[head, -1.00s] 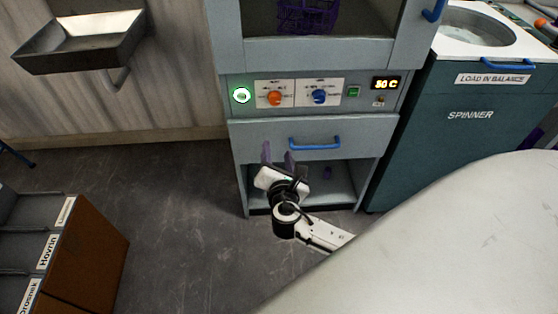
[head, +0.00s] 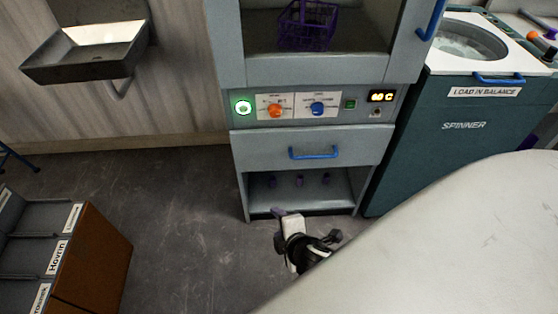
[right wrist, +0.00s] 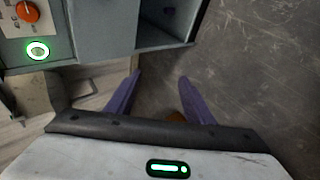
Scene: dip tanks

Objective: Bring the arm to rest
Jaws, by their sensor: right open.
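My right gripper (head: 279,213) is low in front of the cabinet's open lower shelf in the head view. In the right wrist view its two purple fingers (right wrist: 160,98) are spread apart with nothing between them. Bare floor shows beyond the fingers. The arm behind the gripper is partly hidden by a large pale surface at the lower right. My left gripper is not in either view.
A grey cabinet (head: 260,150) with a blue-handled drawer stands ahead, several small purple items on its lower shelf. A purple basket (head: 308,25) sits behind its window. A spinner (head: 460,135) stands right, a sorting box (head: 95,262) lower left. Floor (head: 180,220) between is clear.

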